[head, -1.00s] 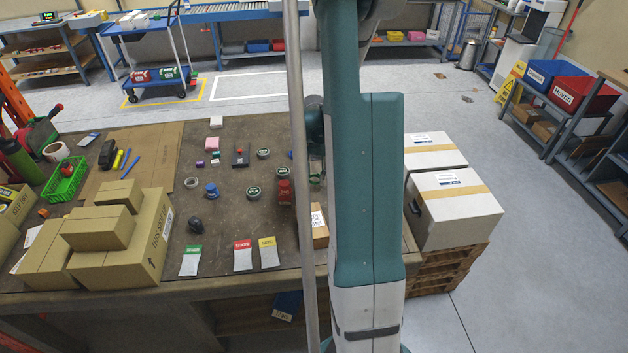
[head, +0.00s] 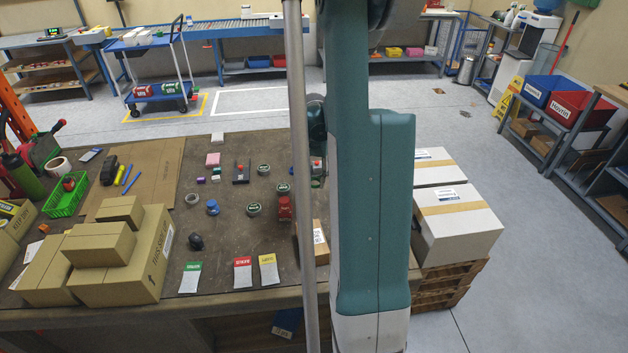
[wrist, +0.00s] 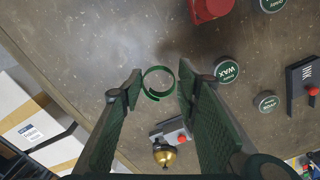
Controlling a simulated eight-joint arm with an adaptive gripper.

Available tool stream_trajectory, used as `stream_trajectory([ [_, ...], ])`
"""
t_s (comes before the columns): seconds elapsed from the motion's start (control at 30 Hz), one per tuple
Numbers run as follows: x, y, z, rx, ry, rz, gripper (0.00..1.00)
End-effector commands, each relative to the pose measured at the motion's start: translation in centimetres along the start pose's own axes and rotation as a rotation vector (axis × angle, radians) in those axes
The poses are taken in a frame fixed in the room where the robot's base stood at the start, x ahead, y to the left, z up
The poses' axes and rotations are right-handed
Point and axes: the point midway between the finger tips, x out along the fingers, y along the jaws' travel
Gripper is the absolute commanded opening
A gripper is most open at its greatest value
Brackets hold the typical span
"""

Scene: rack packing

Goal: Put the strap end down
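A green strap end (wrist: 158,83), curled into a ring, shows between the fingertips in the wrist view. My gripper (wrist: 160,86) has its two dark fingers apart, one on each side of the ring. Narrow gaps seem to show between the ring and both fingers. I cannot tell whether the ring rests on the brown table (wrist: 110,50) or is a little above it. In the head view my arm hides the gripper and the strap end.
Near the fingers in the wrist view are a red-buttoned grey box (wrist: 172,131), a brass dome (wrist: 164,155), a WAX tin (wrist: 227,70) and a red block (wrist: 208,8). White cartons (head: 458,222) stand right of the table. Cardboard boxes (head: 120,265) are at its left front.

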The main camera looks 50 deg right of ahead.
Motion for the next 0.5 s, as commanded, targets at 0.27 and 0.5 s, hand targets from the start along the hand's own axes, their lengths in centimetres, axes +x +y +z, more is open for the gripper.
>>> stream_trajectory([
  [0.27, 0.0, 0.0, 0.01, 0.0, 0.0, 0.0, 0.27],
  [0.5, -0.44, 0.22, 0.86, 0.004, 0.0, 0.0, 0.27],
])
